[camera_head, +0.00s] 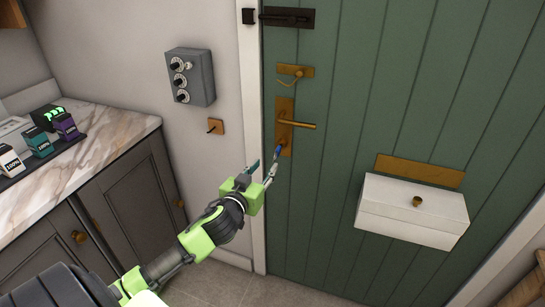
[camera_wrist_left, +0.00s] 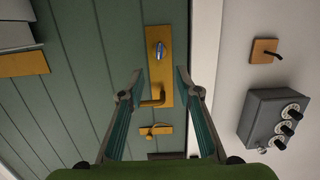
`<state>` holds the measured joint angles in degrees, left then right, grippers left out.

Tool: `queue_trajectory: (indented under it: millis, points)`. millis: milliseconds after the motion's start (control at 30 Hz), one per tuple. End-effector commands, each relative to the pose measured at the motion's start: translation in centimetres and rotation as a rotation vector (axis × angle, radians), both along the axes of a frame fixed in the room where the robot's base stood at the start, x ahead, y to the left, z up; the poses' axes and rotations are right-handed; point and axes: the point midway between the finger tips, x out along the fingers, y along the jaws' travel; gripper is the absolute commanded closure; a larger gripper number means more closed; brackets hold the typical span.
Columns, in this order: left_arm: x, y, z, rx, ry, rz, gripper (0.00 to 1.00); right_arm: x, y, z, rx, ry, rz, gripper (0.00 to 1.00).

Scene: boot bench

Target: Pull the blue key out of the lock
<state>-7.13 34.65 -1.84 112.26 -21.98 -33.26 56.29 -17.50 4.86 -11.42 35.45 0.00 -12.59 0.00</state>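The blue key (camera_head: 278,150) sits in the lock at the lower end of the brass lock plate (camera_head: 284,107) on the green door. In the left wrist view, which is turned over, the key (camera_wrist_left: 160,50) shows on the plate (camera_wrist_left: 166,75) above the brass handle (camera_wrist_left: 153,101). My left gripper (camera_head: 264,165) is just below and in front of the key. Its two fingers stand wide apart in the left wrist view (camera_wrist_left: 158,74), with nothing between them. The key appears beyond the fingertips. My right gripper is not in view.
The brass door handle (camera_head: 298,124) juts out just above the key. A chain latch (camera_head: 294,71) and a dark bolt (camera_head: 288,17) are higher up. A white box (camera_head: 411,211) is on the door at the right. A grey knob box (camera_head: 190,77) and a wall hook (camera_head: 215,126) are left.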

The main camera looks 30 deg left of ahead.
Motion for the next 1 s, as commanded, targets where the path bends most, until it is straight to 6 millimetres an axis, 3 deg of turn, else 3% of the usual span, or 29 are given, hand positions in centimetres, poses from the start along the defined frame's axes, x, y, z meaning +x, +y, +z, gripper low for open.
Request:
queue_trajectory:
  millis: [200,500,700,1000]
  points:
    - [4.3,1.1,-0.5,0.001,-0.001,0.002,0.68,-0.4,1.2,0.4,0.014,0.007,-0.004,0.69]
    - [8.8,2.2,-1.4,0.000,0.001,0.002,0.68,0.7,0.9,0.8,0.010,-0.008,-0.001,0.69]
    - [10.2,2.4,-1.6,0.001,0.001,0.001,0.68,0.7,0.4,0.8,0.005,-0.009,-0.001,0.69]
    - [10.4,2.5,-1.7,0.000,0.002,0.000,0.68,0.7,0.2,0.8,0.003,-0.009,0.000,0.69]
